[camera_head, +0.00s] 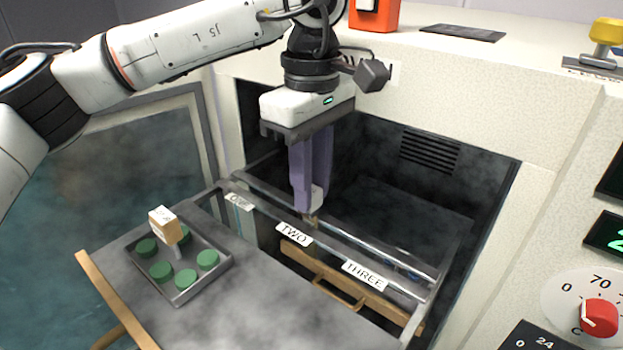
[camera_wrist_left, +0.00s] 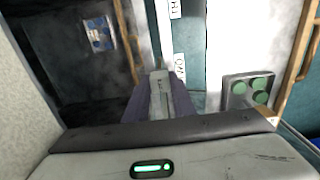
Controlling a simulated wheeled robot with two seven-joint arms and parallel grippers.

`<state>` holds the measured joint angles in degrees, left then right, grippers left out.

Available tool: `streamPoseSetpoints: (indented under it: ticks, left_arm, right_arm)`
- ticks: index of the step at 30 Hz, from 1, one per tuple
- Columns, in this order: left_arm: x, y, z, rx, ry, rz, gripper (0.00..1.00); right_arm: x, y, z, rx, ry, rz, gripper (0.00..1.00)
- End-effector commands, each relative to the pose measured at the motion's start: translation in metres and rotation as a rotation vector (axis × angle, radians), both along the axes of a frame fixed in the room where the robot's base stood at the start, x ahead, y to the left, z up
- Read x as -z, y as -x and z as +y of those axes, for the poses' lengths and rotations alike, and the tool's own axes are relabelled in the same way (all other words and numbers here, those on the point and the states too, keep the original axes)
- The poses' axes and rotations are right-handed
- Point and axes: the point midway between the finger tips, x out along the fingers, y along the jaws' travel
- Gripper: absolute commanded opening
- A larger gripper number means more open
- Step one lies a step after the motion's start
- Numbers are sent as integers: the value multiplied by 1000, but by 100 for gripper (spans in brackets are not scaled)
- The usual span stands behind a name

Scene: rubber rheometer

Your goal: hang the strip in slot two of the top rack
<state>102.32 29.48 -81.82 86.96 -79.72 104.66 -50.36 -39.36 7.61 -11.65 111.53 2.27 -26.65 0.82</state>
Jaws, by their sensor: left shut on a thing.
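My left gripper (camera_head: 312,205) points down over the open chamber, with its purple fingers shut on the strip. The strip (camera_wrist_left: 158,92) shows as a pale grey piece with dark marks between the fingers in the left wrist view. In the head view only a small pale end of the strip (camera_head: 316,198) shows at the fingertips, and the fingers hide the rest. The top rack (camera_head: 345,240) has metal rails with slot labels ONE (camera_head: 240,202), TWO (camera_head: 294,234) and THREE (camera_head: 364,275). The fingertips are at the rails just behind label TWO. I cannot tell whether the strip touches the rack. My right gripper is out of view.
A metal tray (camera_head: 222,281) with several green discs and a small tan-and-white block (camera_head: 165,224) stands on the grey surface at left. A wooden bar with a handle (camera_head: 338,293) lies below the rack. A red control knob (camera_head: 599,319) is at far right.

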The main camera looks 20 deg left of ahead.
Motion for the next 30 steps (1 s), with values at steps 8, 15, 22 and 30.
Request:
streamPoseSetpoints:
  ticks: [8, 15, 22, 30]
  left_arm:
    - [15, 0, 0, 0, 0, -1, 0]
    - [16, 0, 0, 0, 0, -1, 45]
    - [17, 0, 0, 0, -1, 0, 45]
    - [0, 0, 0, 0, 0, -1, 45]
  right_arm:
    - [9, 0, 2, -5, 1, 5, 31]
    - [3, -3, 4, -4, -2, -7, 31]
    - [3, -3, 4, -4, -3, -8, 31]
    - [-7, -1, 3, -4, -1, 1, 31]
